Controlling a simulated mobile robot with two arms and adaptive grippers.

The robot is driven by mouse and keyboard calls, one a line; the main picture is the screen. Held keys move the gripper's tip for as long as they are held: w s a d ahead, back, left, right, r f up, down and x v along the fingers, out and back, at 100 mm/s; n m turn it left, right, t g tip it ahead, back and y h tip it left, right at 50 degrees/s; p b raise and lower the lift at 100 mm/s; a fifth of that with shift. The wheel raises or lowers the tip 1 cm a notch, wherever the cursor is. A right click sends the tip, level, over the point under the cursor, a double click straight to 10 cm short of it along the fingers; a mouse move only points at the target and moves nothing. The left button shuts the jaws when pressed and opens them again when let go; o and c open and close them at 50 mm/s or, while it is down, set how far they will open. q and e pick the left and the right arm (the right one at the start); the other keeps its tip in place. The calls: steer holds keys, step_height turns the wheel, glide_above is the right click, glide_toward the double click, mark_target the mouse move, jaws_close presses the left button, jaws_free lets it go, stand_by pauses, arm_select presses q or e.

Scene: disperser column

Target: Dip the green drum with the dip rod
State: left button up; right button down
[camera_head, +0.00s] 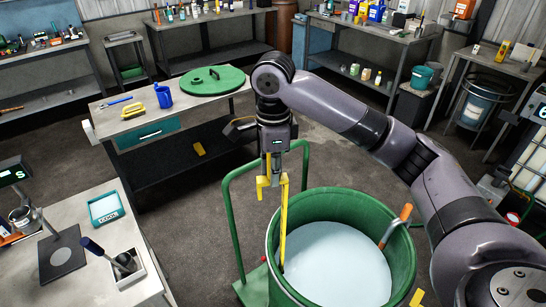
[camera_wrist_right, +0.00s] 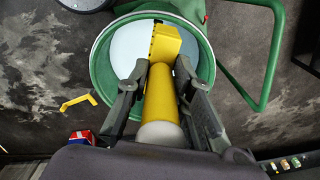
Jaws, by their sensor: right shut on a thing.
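The green drum (camera_head: 400,275) stands open at the lower right of the head view, with pale liquid (camera_head: 335,262) inside. My right gripper (camera_head: 276,172) is above and left of the drum, shut on the yellow dip rod (camera_head: 284,222). The rod hangs nearly upright, its lower end seen against the drum's left inner side; I cannot tell whether it touches the liquid. In the right wrist view the fingers (camera_wrist_right: 158,92) close on the yellow rod (camera_wrist_right: 163,100), with the drum (camera_wrist_right: 103,75) beyond. My left gripper is not in view.
An orange-handled tool (camera_head: 397,225) leans inside the drum at the right. A green cart handle (camera_head: 232,215) rises at the left. The bench (camera_head: 118,135) behind holds a green lid (camera_head: 212,81) and a blue jug (camera_head: 163,95). Floor between the benches is mostly clear.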

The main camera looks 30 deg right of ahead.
mark_target(273, 259)
step_height(273, 259, down, 35)
steer(key=shift+w+r+b, duration=0.1)
steer(key=shift+b, duration=0.5)
stand_by(1.1)
steer(key=shift+f, duration=0.35)
stand_by(0.7)
stand_by(0.8)
step_height(273, 259, up, 3)
steer(key=shift+f+p, duration=0.1)
steer(key=shift+p, duration=0.55)
step_height(273, 259, up, 44)
steer(key=shift+r, duration=0.15)
stand_by(1.4)
